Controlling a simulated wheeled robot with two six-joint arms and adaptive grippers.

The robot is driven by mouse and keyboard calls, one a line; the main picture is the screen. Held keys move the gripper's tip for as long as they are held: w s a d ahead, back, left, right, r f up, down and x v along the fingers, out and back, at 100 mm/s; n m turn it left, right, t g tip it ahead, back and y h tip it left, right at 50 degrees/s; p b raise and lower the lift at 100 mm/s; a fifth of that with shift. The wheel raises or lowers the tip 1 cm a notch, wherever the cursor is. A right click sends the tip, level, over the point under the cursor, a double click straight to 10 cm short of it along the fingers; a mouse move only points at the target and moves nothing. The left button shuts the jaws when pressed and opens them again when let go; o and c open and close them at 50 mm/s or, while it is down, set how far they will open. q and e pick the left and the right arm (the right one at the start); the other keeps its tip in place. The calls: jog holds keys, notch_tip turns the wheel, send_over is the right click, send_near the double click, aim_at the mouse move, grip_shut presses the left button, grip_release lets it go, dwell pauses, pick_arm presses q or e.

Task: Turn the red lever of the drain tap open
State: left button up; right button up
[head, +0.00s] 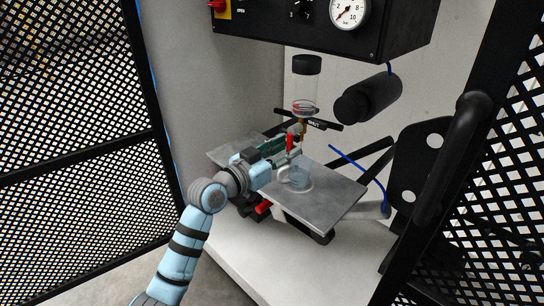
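The red lever (290,142) hangs upright at the drain tap (303,124), under a clear bowl (304,92) with a black cap. A clear cup (299,175) stands below the tap on a grey metal plate (335,190). My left gripper (288,150) reaches in from the left, its fingertips close beside the lever. The fingers are small and overlap the tap area, so I cannot tell whether they touch the lever or how far apart they are. My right gripper is not in view.
A black panel with a pressure gauge (348,12) and a red switch hangs above. A black cylinder (368,97) sticks out to the right of the bowl. Black mesh walls stand at left (75,130) and right. A blue hose (357,166) runs behind the plate.

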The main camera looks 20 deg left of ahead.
pick_arm(q)
jog(key=v, duration=1)
jog(key=shift+s, duration=0.1)
